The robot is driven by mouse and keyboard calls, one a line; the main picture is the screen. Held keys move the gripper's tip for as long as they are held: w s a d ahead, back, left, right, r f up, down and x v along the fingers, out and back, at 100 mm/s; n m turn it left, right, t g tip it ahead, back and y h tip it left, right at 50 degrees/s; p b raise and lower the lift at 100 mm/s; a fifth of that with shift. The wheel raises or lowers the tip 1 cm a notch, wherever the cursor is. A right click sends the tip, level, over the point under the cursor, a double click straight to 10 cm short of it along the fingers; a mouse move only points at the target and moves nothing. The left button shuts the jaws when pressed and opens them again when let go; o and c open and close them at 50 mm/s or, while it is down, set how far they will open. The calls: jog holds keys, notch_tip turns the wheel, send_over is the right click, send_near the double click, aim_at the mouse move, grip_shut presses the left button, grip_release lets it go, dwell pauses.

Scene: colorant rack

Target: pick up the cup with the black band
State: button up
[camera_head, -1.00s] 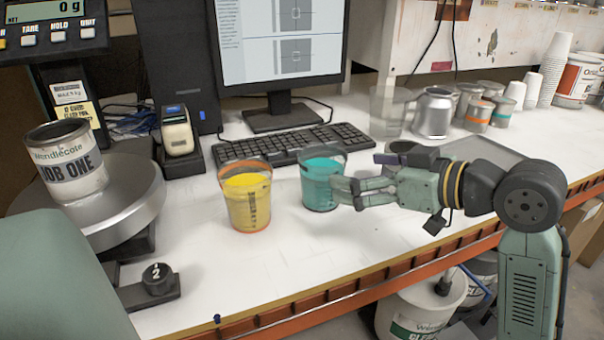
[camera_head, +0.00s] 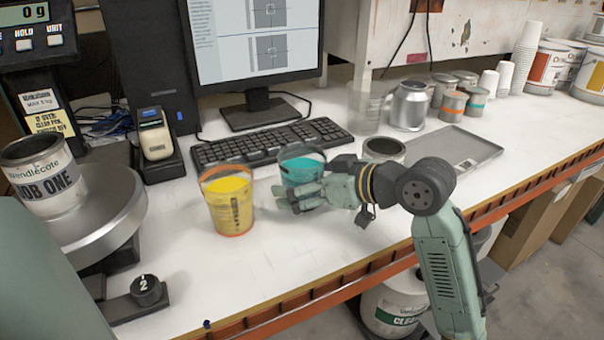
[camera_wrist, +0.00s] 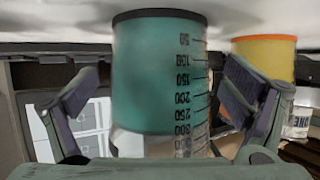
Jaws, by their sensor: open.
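The cup with teal paint (camera_head: 301,171) stands on the white bench in the head view. The wrist view shows it close up and upside down, with a dark band around its base and a printed scale on the teal cup (camera_wrist: 155,75). My gripper (camera_head: 288,199) is at the cup, with fingers across its front lower side in the head view. In the wrist view the spread fingers of my gripper (camera_wrist: 158,88) lie on either side of the cup, with visible gaps. A yellow-paint cup (camera_head: 229,205) with an orange band stands to the left.
A keyboard (camera_head: 270,143) lies behind the cups. A scale (camera_head: 110,205) carrying a paint can (camera_head: 45,180) is at left. An open can (camera_head: 384,150) and a grey tray (camera_head: 455,150) are to the right. The bench front edge is close; bare bench lies before the cups.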

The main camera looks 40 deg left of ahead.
jog(key=c, duration=1.6)
